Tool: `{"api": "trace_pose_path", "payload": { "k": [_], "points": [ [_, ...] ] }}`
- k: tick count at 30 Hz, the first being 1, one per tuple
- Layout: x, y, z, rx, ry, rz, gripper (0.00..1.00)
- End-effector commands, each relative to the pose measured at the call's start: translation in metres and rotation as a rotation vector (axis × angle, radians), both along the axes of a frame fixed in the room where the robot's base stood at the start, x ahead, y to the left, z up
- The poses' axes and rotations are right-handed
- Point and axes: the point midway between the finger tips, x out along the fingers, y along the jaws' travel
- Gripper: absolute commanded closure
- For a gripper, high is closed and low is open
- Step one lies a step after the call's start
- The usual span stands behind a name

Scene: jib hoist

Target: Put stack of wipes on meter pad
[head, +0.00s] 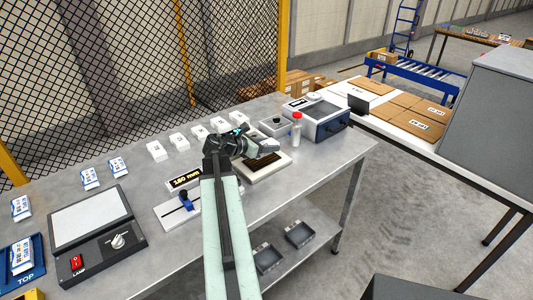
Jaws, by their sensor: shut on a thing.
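My gripper (246,143) is at the middle of the grey workbench, reaching toward the right over a cream board with a dark inset (273,168). This board may be the meter pad; I cannot tell for certain. The gripper is shut on a small pale thing (264,147), which I take to be the stack of wipes. My fingers partly hide it, and it looks to be above or close over the board. Whether it touches the board cannot be told.
A row of white packs (156,151) lies behind my arm. A lamp panel (91,226) and a slide gauge (181,206) are on the left.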

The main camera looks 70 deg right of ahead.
Motion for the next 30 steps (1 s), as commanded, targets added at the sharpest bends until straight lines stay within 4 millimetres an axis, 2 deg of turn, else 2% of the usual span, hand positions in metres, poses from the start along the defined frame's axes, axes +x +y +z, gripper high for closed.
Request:
{"api": "trace_pose_path", "payload": {
  "k": [2, 4, 7, 19, 20, 22, 30],
  "points": [
    [0.011, 0.002, -0.002, 0.0, 0.0, 0.001, 0.95],
    [0.01, 0.003, -0.021, 0.0, 0.0, 0.0, 0.95],
    [0.009, 0.003, -0.039, 0.0, 0.0, 0.0, 0.95],
    [0.009, 0.002, -0.04, 0.0, 0.0, -0.001, 0.95],
    [0.009, 0.002, -0.04, 0.0, 0.0, -0.001, 0.5],
    [0.009, 0.002, -0.039, 0.0, 0.0, -0.001, 0.31],
    [0.008, 0.002, -0.039, 0.0, 0.0, -0.001, 0.31]
  ]
}}
